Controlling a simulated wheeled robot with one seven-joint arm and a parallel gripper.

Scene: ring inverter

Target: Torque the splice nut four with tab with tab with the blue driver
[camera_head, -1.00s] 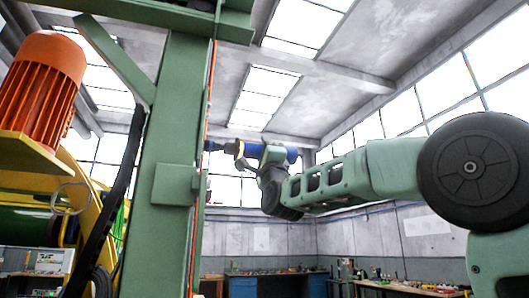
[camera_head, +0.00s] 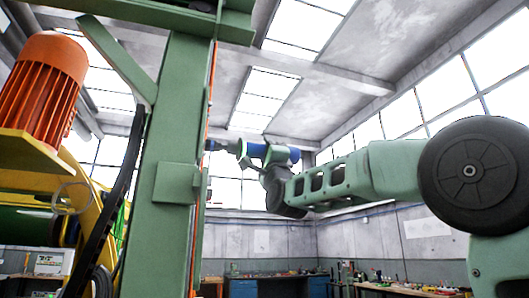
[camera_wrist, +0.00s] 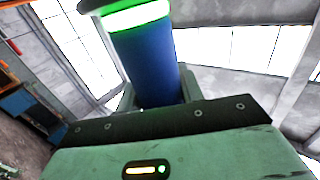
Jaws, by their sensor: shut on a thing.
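The blue driver (camera_head: 257,150) is held level at the end of my arm in the head view. Its dark tip points left at the edge of the green column (camera_head: 172,170). Whether the tip touches anything there cannot be told. My gripper (camera_wrist: 153,98) is shut on the driver. In the wrist view the driver's blue body (camera_wrist: 146,60) rises from between the jaws, with a lit green ring near its top. The splice nut cannot be made out in either view.
A yellow frame with an orange motor (camera_head: 42,85) stands left of the column. A black cable (camera_head: 122,200) hangs beside it. Workbenches (camera_head: 277,286) with small items line the back wall. The air right of the column is open around my arm.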

